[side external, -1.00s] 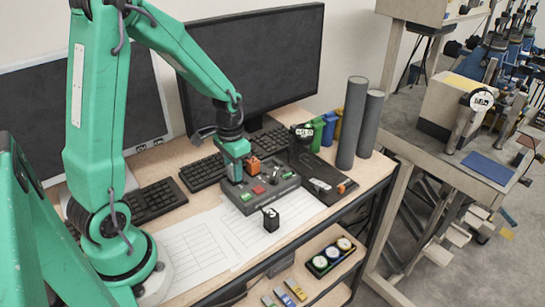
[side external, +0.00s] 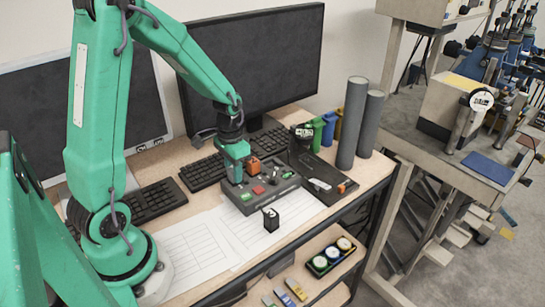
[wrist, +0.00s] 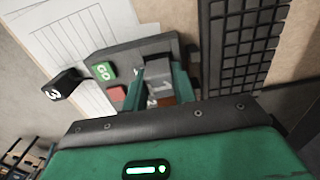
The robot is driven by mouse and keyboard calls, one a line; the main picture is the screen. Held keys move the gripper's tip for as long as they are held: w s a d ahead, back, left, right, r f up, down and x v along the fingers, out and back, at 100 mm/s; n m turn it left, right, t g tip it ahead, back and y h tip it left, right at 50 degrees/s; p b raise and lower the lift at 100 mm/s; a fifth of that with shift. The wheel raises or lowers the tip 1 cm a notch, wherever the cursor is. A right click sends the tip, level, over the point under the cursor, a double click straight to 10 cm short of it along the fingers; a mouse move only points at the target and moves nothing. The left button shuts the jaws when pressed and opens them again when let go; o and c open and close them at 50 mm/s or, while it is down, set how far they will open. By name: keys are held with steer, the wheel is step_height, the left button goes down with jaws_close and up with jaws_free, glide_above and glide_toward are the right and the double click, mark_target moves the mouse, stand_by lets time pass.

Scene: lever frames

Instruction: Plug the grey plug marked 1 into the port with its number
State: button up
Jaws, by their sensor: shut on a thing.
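My gripper (side external: 236,178) is low over the left end of a dark grey control box (side external: 262,192) on the desk. In the wrist view my gripper (wrist: 158,88) is shut on a grey piece (wrist: 157,72), which I take to be the grey plug. Its number cannot be read clearly, and the fingers hide much of it. I cannot tell whether its lower end is inside a port. The box carries a green GO button (wrist: 102,70) and a red button (wrist: 117,93).
A black block marked 3 (side external: 271,218) stands in front of the box on paper sheets (side external: 195,250). A keyboard (side external: 203,172) lies behind left. A black base (side external: 325,182) and two tall grey cylinders (side external: 352,125) stand to the right. A monitor (side external: 262,60) is behind.

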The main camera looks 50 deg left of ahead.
steer(key=shift+f, duration=0.15)
stand_by(0.6)
steer(key=o, duration=1.5)
steer(key=shift+c, duration=0.2)
steer(key=shift+r, duration=0.25)
steer(key=shift+r, duration=3.25)
